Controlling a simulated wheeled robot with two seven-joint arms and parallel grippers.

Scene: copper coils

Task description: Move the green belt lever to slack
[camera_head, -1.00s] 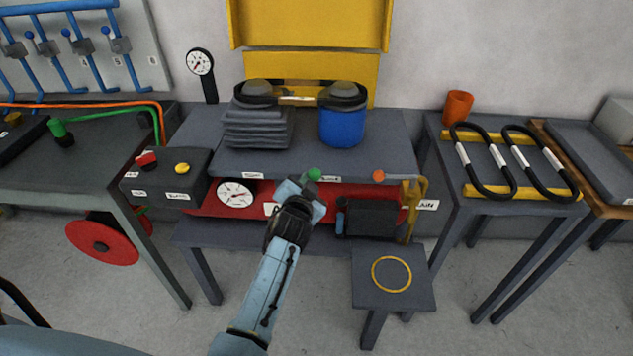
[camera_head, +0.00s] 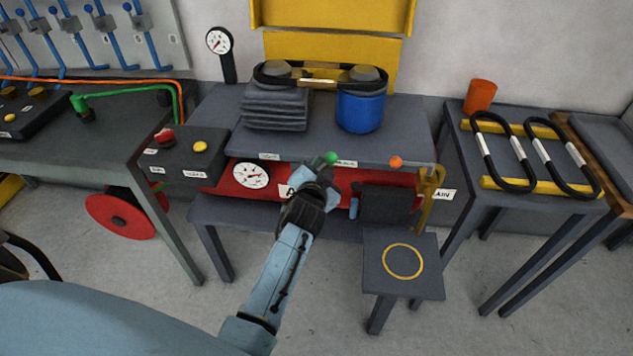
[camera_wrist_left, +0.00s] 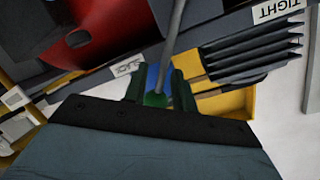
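The green belt lever's knob (camera_head: 331,158) shows at the front edge of the bench, beside a small white label (camera_head: 346,163). My left gripper (camera_head: 322,170) is at this knob. In the left wrist view, the green knob (camera_wrist_left: 155,99) sits between the two fingers of my left gripper (camera_wrist_left: 159,88), which look closed around it. The lever's grey rod (camera_wrist_left: 174,35) runs up from there. The SLACK label (camera_wrist_left: 126,67) is close to the knob and the TIGHT label (camera_wrist_left: 276,9) is farther off at upper right. My right gripper is not in view.
An orange knob (camera_head: 396,161) and a yellow bracket (camera_head: 430,190) are right of the lever. A round dial (camera_head: 251,175) is on the red panel to the left. A blue drum (camera_head: 360,112) and stacked dark plates (camera_head: 275,108) stand on the bench. A low stool (camera_head: 380,275) stands in front.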

